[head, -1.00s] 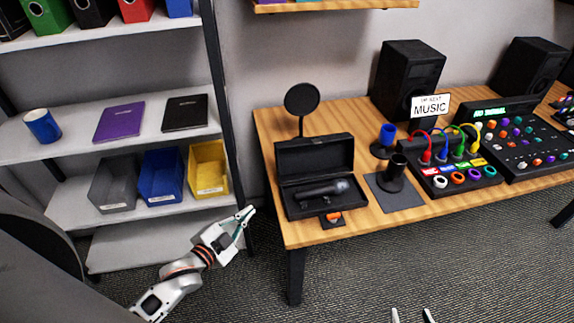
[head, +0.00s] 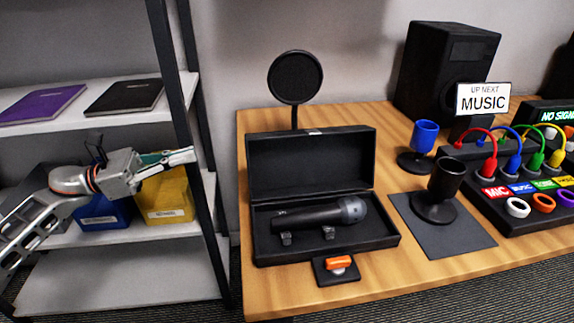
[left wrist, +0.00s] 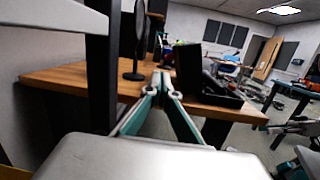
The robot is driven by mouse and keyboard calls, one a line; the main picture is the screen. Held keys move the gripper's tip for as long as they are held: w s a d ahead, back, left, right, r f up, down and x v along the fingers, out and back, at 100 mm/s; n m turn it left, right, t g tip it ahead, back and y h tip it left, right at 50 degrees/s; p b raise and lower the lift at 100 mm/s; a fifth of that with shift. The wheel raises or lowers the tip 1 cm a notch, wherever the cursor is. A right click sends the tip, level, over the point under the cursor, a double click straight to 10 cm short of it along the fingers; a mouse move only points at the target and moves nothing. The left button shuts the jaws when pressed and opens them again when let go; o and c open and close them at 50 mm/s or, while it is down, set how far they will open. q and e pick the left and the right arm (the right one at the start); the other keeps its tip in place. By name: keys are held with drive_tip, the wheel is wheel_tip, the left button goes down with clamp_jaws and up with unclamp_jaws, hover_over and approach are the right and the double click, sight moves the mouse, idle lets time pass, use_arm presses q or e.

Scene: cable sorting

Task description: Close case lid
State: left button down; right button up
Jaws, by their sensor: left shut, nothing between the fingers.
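The black case (head: 385,243) lies open on the wooden table, with its lid (head: 310,163) standing up at the back. A dark microphone (head: 318,213) lies inside the case. My left gripper (head: 192,154) is shut and empty in front of the shelf, to the left of the table and apart from the case. In the left wrist view the shut fingertips of my left gripper (left wrist: 161,78) point toward the table, and the open case (left wrist: 215,97) shows beyond them to the right.
An orange switch on a black pad (head: 338,263) sits at the case's front. A round pop filter (head: 295,77) stands behind the lid. Cups on stands, blue (head: 424,134) and black (head: 444,182), are to the right. The shelf post (head: 186,130) stands between shelf and table.

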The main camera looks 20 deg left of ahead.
use_arm(q)
wheel_tip(320, 180, down, 3)
drive_tip(key=m+g+b, duration=0.1)
drive_tip(key=m, duration=0.1)
drive_tip(key=m+g+b, duration=0.1)
drive_tip(key=m+b, duration=0.1)
approach(274, 147)
drive_tip(key=w+d+f, duration=0.1)
drive_tip(key=w, duration=0.1)
drive_tip(key=w+d, duration=0.2)
drive_tip(key=w, duration=0.1)
drive_tip(key=w+d+f, duration=0.1)
drive_tip(key=w+d, duration=0.1)
drive_tip(key=w, duration=0.1)
drive_tip(key=shift+w+d+f, duration=0.15)
drive_tip(key=shift+w+f, duration=0.1)
drive_tip(key=shift+f, duration=0.1)
drive_tip(key=shift+w+d, duration=0.35)
drive_tip(key=shift+d, duration=0.15)
use_arm(e)
drive_tip(key=shift+s+a+f+m, duration=0.25)
drive_tip(key=shift+a+f+m, duration=0.3)
drive_tip(key=shift+m, duration=0.45)
drive_tip(key=shift+d, duration=0.1)
use_arm(q)
drive_tip(key=shift+d+r+p, duration=0.1)
drive_tip(key=shift+r+p, duration=0.05)
drive_tip(key=shift+p, duration=0.15)
